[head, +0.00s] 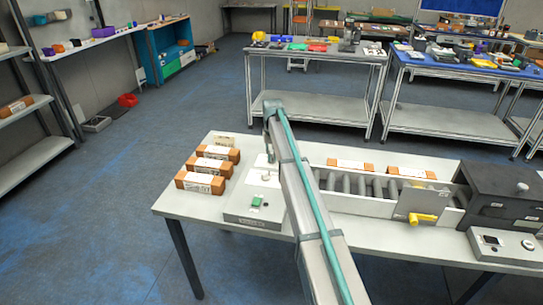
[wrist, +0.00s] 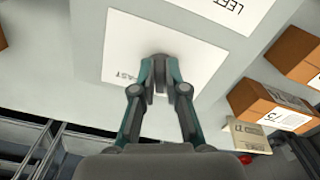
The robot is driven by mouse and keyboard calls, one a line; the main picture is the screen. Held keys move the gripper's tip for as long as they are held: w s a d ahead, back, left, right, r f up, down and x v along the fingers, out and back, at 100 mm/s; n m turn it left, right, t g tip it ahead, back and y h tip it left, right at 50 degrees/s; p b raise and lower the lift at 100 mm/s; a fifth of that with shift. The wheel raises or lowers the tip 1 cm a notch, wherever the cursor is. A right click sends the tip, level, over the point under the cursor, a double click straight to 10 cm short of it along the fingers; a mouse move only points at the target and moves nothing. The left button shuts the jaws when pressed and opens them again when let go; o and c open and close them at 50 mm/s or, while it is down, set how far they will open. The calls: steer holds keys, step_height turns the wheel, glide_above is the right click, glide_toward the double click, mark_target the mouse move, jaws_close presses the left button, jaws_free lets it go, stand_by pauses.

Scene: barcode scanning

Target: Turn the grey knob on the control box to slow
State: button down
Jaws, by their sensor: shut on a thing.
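The control box (head: 243,221) is a low, light grey case at the left-centre of the table, with a green button on top and white label plates. In the wrist view one white plate (wrist: 115,45) bears the word FAST left of the grey knob (wrist: 160,61). My gripper (wrist: 160,68) is over this plate with its fingers closed on the knob's two sides. In the head view my gripper (head: 269,155) reaches down onto the box, and my arm hides the knob. Any SLOW marking is hidden, so I cannot tell the knob's setting.
Several labelled brown boxes (head: 200,182) stand left of the control box. A roller conveyor (head: 350,185) with a yellow handle (head: 424,218) lies to the right, beside a black machine (head: 500,190). A second plate (wrist: 238,10) reads LEFT.

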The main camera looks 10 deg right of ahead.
steer(key=shift+d+n, duration=0.2)
steer(key=shift+n, duration=1.5)
steer(key=c, duration=1.2)
jaws_free()
steer(key=shift+r, duration=0.15)
step_height(320, 180, up, 12)
